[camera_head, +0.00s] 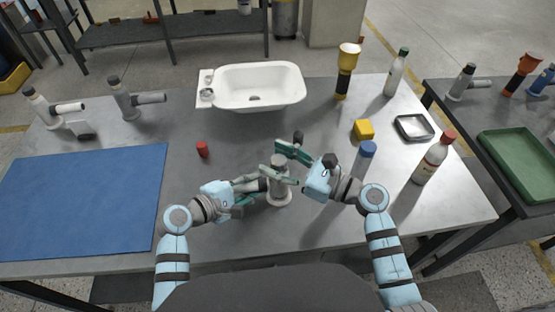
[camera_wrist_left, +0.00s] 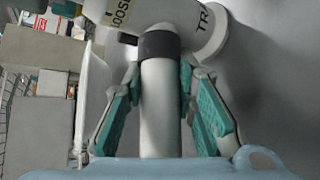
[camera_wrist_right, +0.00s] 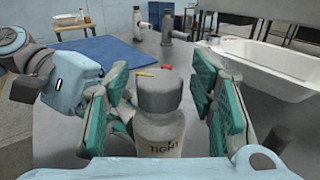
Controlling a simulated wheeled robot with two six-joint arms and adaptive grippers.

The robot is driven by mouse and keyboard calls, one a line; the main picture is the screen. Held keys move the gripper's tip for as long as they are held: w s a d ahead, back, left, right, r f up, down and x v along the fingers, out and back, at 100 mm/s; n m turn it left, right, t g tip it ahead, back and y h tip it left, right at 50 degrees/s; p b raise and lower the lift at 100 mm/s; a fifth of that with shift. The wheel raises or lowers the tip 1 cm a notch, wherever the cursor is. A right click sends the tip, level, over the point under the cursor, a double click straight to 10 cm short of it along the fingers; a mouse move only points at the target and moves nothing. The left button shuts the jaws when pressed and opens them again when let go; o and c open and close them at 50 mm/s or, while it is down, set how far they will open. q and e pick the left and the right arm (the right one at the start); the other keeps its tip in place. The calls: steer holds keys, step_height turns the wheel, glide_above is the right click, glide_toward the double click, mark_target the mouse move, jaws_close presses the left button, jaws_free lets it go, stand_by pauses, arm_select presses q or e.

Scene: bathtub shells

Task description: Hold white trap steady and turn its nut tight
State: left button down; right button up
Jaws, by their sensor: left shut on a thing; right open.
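The white trap (camera_head: 279,192) stands upright on the table with a grey nut (camera_wrist_right: 158,92) on top. "TIGHT" shows on its body (camera_wrist_right: 158,135) in the right wrist view. In the left wrist view its white side pipe (camera_wrist_left: 160,105), with a dark collar, lies between the fingers of my left gripper (camera_wrist_left: 160,75), which is shut on it. My right gripper (camera_head: 272,159) is open, its fingers on either side of the nut. In the right wrist view, gaps show between the nut and the fingers of my right gripper (camera_wrist_right: 160,85).
A white basin (camera_head: 258,102) stands behind the trap. A small red cylinder (camera_head: 202,148) is left of it. A blue mat (camera_head: 80,200) covers the table's left.

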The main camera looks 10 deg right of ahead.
steer(key=shift+c, duration=0.3)
steer(key=c, duration=1.1)
steer(key=n+g+y, duration=0.2)
steer(key=n+g, duration=0.1)
steer(key=g, duration=0.1)
steer(key=shift+c, duration=0.2)
steer(key=o, duration=1.2)
steer(key=shift+s+d, duration=0.1)
steer(key=v, duration=1.2)
steer(key=s+a+f+m+h, duration=0.1)
steer(key=s+a+f+m, duration=0.15)
steer(key=s+f, duration=0.35)
step_height(320, 180, up, 7)
steer(key=w+m+t+h, duration=0.2)
steer(key=t, duration=0.3)
steer(key=shift+t, duration=0.3)
steer(key=x, duration=0.8)
steer(key=f+x, duration=0.1)
steer(key=x, duration=0.3)
steer(key=shift+w+d, duration=0.1)
steer(key=shift+w, duration=0.15)
